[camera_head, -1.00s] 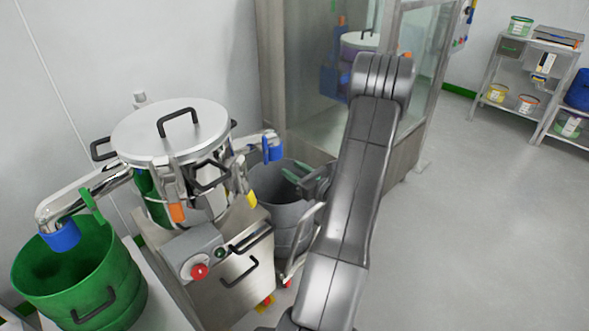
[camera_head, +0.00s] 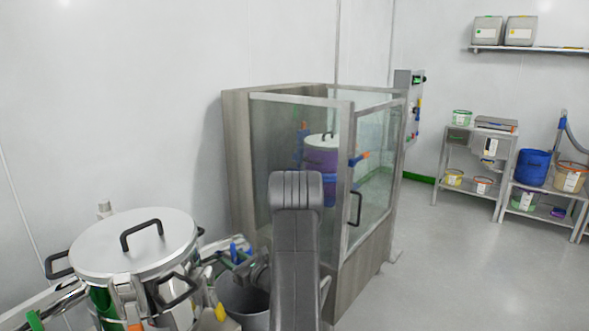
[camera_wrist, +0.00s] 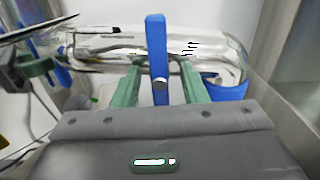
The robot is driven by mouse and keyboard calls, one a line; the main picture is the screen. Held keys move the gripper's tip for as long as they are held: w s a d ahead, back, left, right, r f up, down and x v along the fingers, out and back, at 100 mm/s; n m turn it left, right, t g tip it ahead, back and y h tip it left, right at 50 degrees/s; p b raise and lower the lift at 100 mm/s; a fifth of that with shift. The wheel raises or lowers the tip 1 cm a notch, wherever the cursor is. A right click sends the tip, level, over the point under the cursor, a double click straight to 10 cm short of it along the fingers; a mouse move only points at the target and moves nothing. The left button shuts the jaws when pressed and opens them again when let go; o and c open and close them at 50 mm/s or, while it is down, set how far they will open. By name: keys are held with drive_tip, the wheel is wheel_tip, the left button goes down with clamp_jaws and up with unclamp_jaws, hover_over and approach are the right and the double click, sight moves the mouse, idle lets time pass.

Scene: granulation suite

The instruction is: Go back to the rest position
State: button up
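My gripper (camera_wrist: 160,88) is open in the wrist view. Its two green fingers stand on either side of an upright blue lever (camera_wrist: 157,40), with a visible gap to each. Behind it runs a shiny metal pipe (camera_wrist: 205,50) with a blue end. In the head view my gripper (camera_head: 238,262) is at the right side of the lidded steel vessel (camera_head: 140,245), close to the blue part (camera_head: 240,248). My arm hides part of this area, and whether the fingers touch the lever is unclear there.
A grey bin (camera_head: 243,300) stands below my gripper. A glazed steel cabinet (camera_head: 236,150) is just behind my arm. Shelves (camera_head: 480,160) with tubs stand at the far right. The floor (camera_head: 460,265) on the right is clear.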

drive_tip(key=shift+n, duration=0.3)
idle(0.4)
